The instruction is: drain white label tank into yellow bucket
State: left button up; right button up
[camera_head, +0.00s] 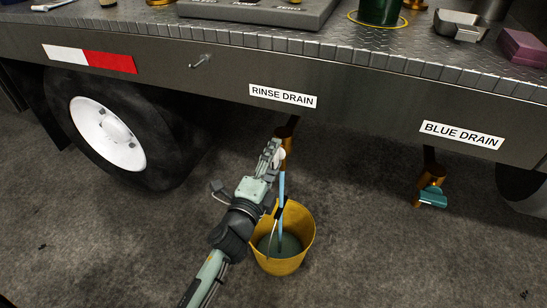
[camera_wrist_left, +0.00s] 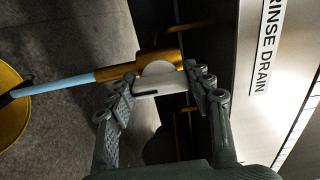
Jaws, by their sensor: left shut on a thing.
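The RINSE DRAIN label (camera_head: 283,96) is on the truck's side, above a brass drain pipe (camera_head: 288,131). My left gripper (camera_head: 274,153) is shut on the white valve handle (camera_head: 280,156) at that pipe. In the left wrist view the fingers (camera_wrist_left: 162,88) hold the white handle (camera_wrist_left: 165,79) between them, beside the brass pipe (camera_wrist_left: 120,72). A light blue stream (camera_head: 281,187) runs from the pipe down into the yellow bucket (camera_head: 307,238) on the ground. Dark teal liquid (camera_head: 287,245) shows inside the bucket. The bucket edge also shows in the left wrist view (camera_wrist_left: 12,120). My right gripper is out of view.
A BLUE DRAIN label (camera_head: 461,135) with a brass pipe and teal handle (camera_head: 433,197) is at the right. A wheel (camera_head: 110,133) stands left of my arm. The truck deck (camera_head: 330,52) overhangs the drains. The ground around the bucket is clear.

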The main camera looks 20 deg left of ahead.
pick_arm(q)
jog(key=o, duration=1.2)
jog(key=shift+c, duration=0.2)
jog(key=s, duration=0.7)
jog(key=shift+s+a, duration=0.15)
jog(key=shift+s, duration=0.15)
jog(key=s+a+f+n+g+y+p, duration=0.2)
jog(key=a+f+n+g+y, duration=0.2)
jog(key=a+f+n, duration=0.25)
jog(key=s+a+f+n+g+h+p, duration=0.1)
jog(key=s+a+f+n+g+h, duration=0.1)
jog(key=s+f+n+g, duration=0.8)
jog(key=s+a+f+g, duration=0.1)
jog(key=s+f, duration=0.2)
jog(key=s, duration=0.2)
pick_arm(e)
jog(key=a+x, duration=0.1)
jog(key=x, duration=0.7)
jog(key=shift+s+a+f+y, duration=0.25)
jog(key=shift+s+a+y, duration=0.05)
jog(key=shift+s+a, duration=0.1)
